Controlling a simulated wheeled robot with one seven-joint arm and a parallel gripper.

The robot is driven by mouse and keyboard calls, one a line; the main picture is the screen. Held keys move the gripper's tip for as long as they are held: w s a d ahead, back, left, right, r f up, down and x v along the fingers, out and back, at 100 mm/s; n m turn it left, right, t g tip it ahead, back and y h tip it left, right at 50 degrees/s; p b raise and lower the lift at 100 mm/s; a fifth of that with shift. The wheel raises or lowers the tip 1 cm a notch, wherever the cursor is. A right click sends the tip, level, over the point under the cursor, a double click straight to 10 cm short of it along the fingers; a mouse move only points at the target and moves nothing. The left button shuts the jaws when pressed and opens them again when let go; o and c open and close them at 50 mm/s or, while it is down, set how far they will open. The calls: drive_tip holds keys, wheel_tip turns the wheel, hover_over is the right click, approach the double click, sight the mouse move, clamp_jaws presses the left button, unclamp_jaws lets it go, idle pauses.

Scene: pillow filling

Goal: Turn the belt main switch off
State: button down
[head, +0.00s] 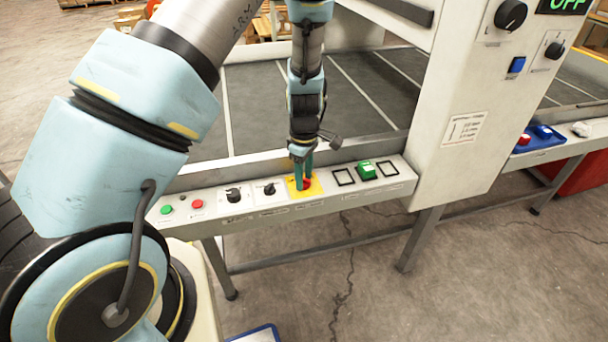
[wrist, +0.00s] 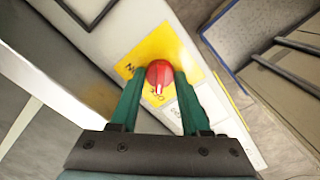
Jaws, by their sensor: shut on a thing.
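The belt main switch is a red rotary knob (head: 307,184) on a yellow plate (head: 314,189) on the long control panel in front of the belt. It also shows in the wrist view as a round red knob (wrist: 159,73) with a white mark near its lower edge, on the yellow plate (wrist: 146,50). My gripper (head: 303,181) reaches down from above with its green fingers on either side of the knob. In the wrist view the fingers (wrist: 158,82) are shut on the knob, one at each side. The plate's lettering is partly hidden by the knob and fingers.
The control panel (head: 240,207) also carries a green button (head: 167,209), a red button (head: 197,204), black knobs (head: 233,195) and a green switch (head: 366,170). The grey belt (head: 262,105) lies behind. A tall white cabinet (head: 450,120) stands at right.

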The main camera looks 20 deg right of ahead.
idle(0.3)
drive_tip(key=shift+c, duration=1.9)
unclamp_jaws()
wheel_tip(320, 180, up, 11)
drive_tip(key=b, duration=0.1)
drive_tip(key=shift+f, duration=0.1)
drive_tip(key=s+a+r+m, duration=0.1)
drive_tip(key=a+r+m, duration=0.2)
drive_tip(key=a, duration=0.7)
drive_tip(key=s+a+r+m+t, duration=0.1)
drive_tip(key=a+r+m, duration=0.2)
drive_tip(key=a, duration=0.7)
drive_tip(key=s+a+r+m, duration=0.2)
drive_tip(key=a+r+m, duration=0.1)
drive_tip(key=a, duration=0.7)
drive_tip(key=shift+r+t, duration=0.3)
drive_tip(key=shift+r, duration=0.15)
